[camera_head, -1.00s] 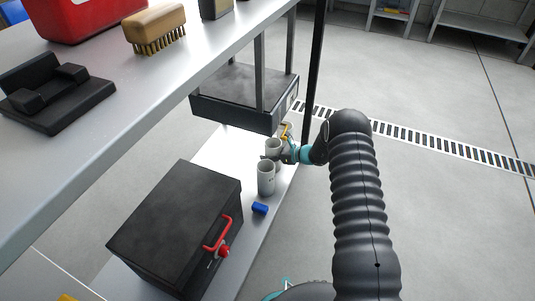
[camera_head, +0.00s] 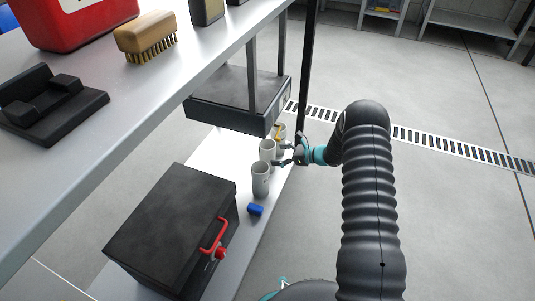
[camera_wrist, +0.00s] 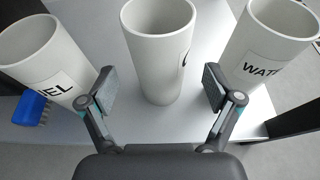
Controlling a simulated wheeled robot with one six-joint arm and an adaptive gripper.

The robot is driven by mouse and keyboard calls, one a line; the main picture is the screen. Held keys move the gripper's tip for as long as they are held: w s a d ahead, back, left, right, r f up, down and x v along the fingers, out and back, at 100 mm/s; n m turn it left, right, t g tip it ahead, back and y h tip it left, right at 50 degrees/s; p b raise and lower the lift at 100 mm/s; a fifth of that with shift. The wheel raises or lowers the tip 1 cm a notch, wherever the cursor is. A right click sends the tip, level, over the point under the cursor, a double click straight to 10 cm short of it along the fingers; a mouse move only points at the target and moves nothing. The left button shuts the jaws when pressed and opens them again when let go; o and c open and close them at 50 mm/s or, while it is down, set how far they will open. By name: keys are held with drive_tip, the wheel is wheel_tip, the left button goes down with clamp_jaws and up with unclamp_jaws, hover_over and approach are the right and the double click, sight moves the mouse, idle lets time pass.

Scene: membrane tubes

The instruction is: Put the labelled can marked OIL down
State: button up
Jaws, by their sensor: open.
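Three open grey cans stand upright in a row on the low shelf. In the wrist view the middle can (camera_wrist: 158,60) shows only a sliver of its label at its right side, too little to read. The left can (camera_wrist: 45,62) reads "EL" and the right can (camera_wrist: 265,50) reads "WAT". In the head view the middle can (camera_head: 267,151) is between the near can (camera_head: 261,181) and the far can (camera_head: 280,132). My gripper (camera_wrist: 160,92) is open and empty, its fingers apart on the near side of the middle can; it also shows in the head view (camera_head: 286,162).
A blue brush (camera_wrist: 32,108) lies by the left can; it also shows in the head view (camera_head: 255,210). A black box with a red handle (camera_head: 172,228) stands nearby on the shelf. A dark post (camera_head: 304,75) rises behind my gripper. Floor to the right is clear.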

drive_tip(key=shift+v, duration=2.05)
